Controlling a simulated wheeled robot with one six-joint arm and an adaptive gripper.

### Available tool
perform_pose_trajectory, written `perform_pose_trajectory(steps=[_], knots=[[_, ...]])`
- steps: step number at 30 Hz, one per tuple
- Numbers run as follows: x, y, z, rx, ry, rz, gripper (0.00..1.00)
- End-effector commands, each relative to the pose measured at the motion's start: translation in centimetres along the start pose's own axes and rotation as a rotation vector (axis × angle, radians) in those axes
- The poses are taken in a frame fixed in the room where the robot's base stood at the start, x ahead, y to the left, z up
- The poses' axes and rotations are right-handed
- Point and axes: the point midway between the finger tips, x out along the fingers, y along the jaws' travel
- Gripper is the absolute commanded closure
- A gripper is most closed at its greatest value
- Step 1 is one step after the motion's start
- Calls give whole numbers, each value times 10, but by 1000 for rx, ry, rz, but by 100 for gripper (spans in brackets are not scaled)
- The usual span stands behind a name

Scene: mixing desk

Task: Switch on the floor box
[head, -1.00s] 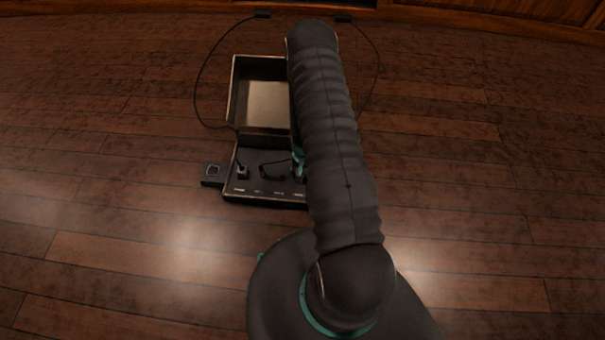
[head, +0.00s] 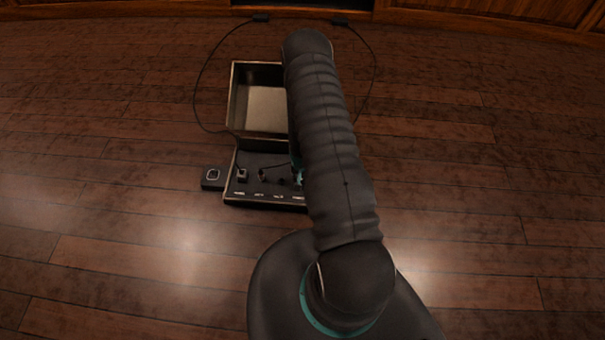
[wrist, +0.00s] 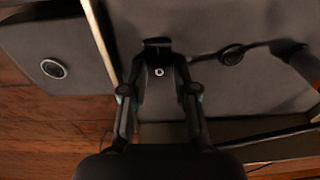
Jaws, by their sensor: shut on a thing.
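The floor box (head: 265,203) stands open on the wooden floor, its lid tipped up at the back. Its front panel carries a row of plugs and sockets with small white labels. A small dark unit with a ringed button (head: 213,178) sits beside its left edge. My gripper (wrist: 159,74) is over the panel, and my arm mostly hides it in the head view. In the wrist view its fingers are closed on a small dark plug-like piece (wrist: 158,48). A grey block with a round button (wrist: 53,68) is left of the fingers; I cannot tell if it is the same unit.
Dark plugs (head: 262,175) stand on the panel, and a reddish-tipped one (wrist: 304,66) is right of my gripper in the wrist view. Thin cables (head: 197,85) loop back to the wooden furniture (head: 500,10). Open floor lies on both sides.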

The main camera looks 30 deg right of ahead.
Motion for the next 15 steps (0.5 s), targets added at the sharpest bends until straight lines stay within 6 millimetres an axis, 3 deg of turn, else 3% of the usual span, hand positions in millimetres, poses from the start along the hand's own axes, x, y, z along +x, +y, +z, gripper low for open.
perform_pose_trajectory(steps=[15], knots=[[2, 0, 4, -12, 163, 15, 100]])
